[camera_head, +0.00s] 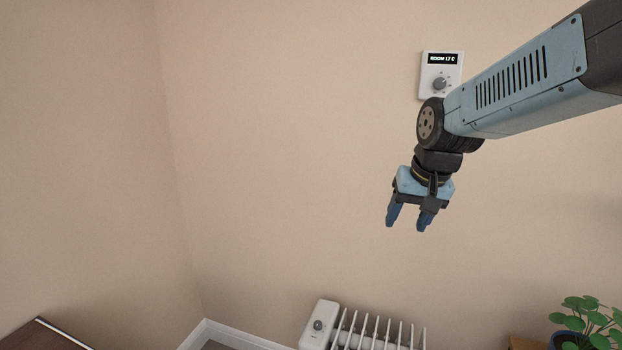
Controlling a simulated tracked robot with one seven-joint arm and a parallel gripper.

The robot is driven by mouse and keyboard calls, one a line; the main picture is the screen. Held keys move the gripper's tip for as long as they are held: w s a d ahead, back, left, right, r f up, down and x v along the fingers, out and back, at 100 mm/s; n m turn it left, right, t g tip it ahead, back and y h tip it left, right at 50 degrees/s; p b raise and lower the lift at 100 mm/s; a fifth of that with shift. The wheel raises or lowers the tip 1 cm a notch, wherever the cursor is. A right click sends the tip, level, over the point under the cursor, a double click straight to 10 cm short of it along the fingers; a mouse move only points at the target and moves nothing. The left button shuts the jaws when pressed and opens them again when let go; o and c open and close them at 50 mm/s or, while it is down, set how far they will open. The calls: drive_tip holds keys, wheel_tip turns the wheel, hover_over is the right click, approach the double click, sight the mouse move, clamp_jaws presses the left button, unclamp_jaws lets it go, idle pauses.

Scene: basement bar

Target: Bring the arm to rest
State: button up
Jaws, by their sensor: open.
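My arm reaches in from the upper right, a blue link with black joints. My gripper (407,226) hangs from its end near the picture's middle right, pointing down. Its two blue fingers are apart, with nothing between them. It is above the white radiator and below the wall thermostat, touching neither in this view.
A white thermostat (440,74) with a dark display and a knob is on the beige wall, partly behind my arm. A white radiator (319,325) stands low by the wall. A potted plant (590,322) is at lower right, a brown furniture edge (40,336) at lower left.

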drive_tip(key=s+d+r+n+t+h, duration=0.1)
drive_tip(key=s+d+r, duration=0.2)
drive_tip(key=s, duration=1)
drive_tip(key=shift+s+d+t, duration=0.2)
drive_tip(key=shift+d+t, duration=0.2)
drive_tip(key=shift+d, duration=0.3)
idle(0.4)
